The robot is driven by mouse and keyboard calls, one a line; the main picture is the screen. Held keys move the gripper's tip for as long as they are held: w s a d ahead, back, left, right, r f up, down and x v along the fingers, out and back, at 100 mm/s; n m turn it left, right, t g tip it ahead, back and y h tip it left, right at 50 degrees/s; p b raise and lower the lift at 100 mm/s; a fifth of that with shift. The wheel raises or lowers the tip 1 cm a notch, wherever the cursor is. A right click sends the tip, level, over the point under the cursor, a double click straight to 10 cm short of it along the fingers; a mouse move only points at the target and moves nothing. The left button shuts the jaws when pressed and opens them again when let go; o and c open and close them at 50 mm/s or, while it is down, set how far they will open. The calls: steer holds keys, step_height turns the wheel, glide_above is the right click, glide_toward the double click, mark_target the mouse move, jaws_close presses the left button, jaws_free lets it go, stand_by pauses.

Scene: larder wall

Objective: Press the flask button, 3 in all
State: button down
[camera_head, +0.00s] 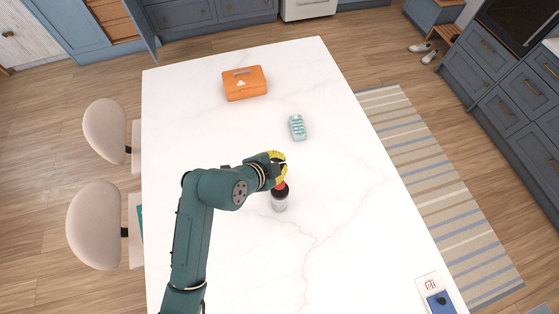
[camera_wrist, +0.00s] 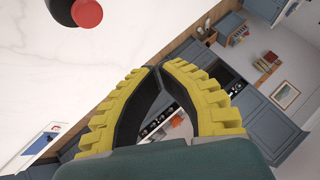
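The flask (camera_head: 280,201) stands upright on the white table, with a dark top, a red button (camera_head: 281,186) and a clear or grey lower body. My gripper (camera_head: 283,170), with yellow fingers, is at the flask's top, just behind the red button in the head view; whether it touches cannot be told. In the wrist view the red button (camera_wrist: 88,13) and part of the dark flask top (camera_wrist: 62,10) show at the upper left, to one side of the fingers. My gripper (camera_wrist: 158,70) has its fingertips together with nothing between them. Most of the flask is outside the wrist view.
The white marble table (camera_head: 340,180) is largely clear. An orange box (camera_head: 245,84) stands at the far end, and a teal remote-like object (camera_head: 297,127) lies nearer. A white and blue item (camera_head: 436,294) lies at the lower right. Two pale chairs (camera_head: 94,226) stand along the left edge.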

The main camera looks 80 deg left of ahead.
steer(key=shift+f, duration=0.1)
step_height(320, 180, down, 8)
steer(key=b, duration=0.7)
steer(key=shift+f, duration=0.35)
steer(key=shift+b, duration=0.3)
stand_by(0.4)
steer(key=shift+f, duration=0.4)
steer(key=shift+f+b, duration=0.95)
steer(key=shift+f, duration=0.3)
stand_by(1.0)
steer(key=shift+r+p, duration=1.35)
steer(key=shift+r, duration=0.25)
